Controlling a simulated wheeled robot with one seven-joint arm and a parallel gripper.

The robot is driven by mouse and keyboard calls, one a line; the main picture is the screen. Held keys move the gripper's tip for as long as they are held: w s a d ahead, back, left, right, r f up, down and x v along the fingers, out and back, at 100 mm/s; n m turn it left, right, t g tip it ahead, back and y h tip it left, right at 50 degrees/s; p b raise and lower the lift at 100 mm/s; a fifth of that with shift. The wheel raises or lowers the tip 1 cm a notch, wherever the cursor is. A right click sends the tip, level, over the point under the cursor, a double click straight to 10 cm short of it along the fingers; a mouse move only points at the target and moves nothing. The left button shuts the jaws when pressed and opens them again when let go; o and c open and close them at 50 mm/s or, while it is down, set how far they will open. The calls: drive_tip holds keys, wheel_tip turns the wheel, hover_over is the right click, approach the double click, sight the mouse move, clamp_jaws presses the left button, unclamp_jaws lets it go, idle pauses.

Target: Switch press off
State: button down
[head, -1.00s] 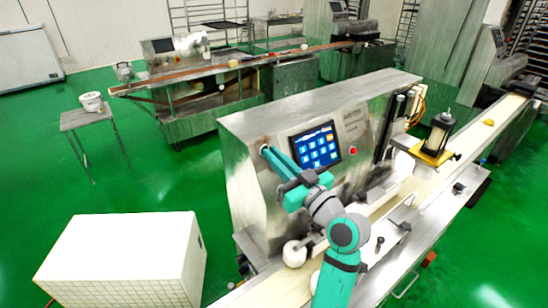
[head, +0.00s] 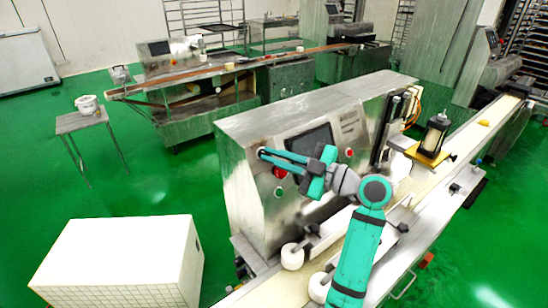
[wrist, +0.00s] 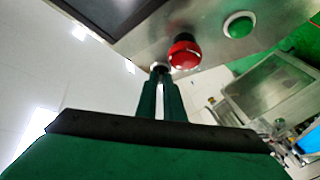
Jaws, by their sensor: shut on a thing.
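The press is a big steel machine (head: 300,112) in the middle of the head view. Its touch screen (head: 311,141) is dark and partly behind my arm. My gripper (head: 263,153) is at the left end of the front panel, shut on a small knob switch, mostly hidden between the fingertips. In the wrist view my fingertips (wrist: 160,72) meet at this knob, whose pale base (wrist: 160,65) touches the panel. A red mushroom button (wrist: 184,52) is just right of the fingertips and shows in the head view (head: 280,172). A green button (wrist: 239,25) lies beyond it.
A conveyor belt (head: 462,142) runs along the machine's front. A white block (head: 120,262) stands at lower left. A side table (head: 82,121) holds a white bucket (head: 87,104). Green floor between them is open.

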drive_tip(key=shift+r+n, duration=0.2)
drive_tip(key=shift+n, duration=0.1)
drive_tip(key=c, duration=1.9)
unclamp_jaws()
drive_tip(key=shift+f, duration=0.1)
drive_tip(key=shift+o, duration=0.2)
drive_tip(key=v, duration=1)
drive_tip(key=shift+d, duration=0.4)
